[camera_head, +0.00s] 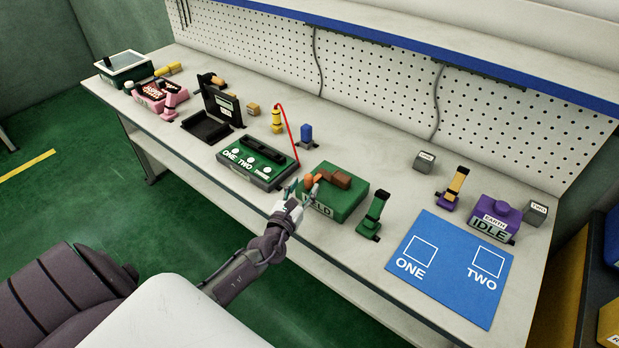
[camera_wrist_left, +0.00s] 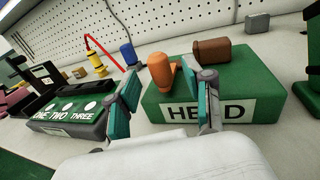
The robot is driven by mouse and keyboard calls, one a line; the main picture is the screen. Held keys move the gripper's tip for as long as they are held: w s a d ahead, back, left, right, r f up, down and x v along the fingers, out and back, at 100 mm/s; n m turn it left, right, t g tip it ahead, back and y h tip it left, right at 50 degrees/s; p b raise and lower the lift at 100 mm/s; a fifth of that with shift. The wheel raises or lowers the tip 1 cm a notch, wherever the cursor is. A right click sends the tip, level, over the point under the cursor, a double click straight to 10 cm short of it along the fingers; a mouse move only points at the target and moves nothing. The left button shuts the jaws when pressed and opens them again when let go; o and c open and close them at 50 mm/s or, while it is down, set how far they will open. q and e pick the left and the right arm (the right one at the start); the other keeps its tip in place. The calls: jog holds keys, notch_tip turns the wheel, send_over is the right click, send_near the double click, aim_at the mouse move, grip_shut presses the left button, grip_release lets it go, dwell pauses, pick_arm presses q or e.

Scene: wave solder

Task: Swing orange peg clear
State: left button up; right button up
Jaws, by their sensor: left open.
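The orange peg (camera_head: 309,181) stands on the green block (camera_head: 350,207), which has a white label that seems to read HELD. In the left wrist view the peg (camera_wrist_left: 160,73) is upright with a rounded side part, near the block's left end. A brown piece (camera_wrist_left: 211,52) sits behind it to the right on the same block. My left gripper (camera_head: 302,193) is at the block's front left corner. In the left wrist view its teal fingers (camera_wrist_left: 168,100) are spread apart, with the peg showing beyond the gap. It holds nothing. My right gripper is not in view.
A green box labelled ONE TWO THREE (camera_head: 258,162) stands close to the left of my gripper. A dark green upright device (camera_head: 374,216) stands right of the block. A yellow post with a red wire (camera_head: 277,120) and a blue peg (camera_head: 306,135) stand behind. A blue mat (camera_head: 450,270) lies at right.

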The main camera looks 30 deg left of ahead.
aim_at(307, 183)
pick_arm(q)
jog(key=shift+w+a, duration=0.2)
jog(key=shift+w, duration=0.8)
jog(key=shift+w+a, duration=0.2)
jog(key=shift+w, duration=0.8)
grip_shut()
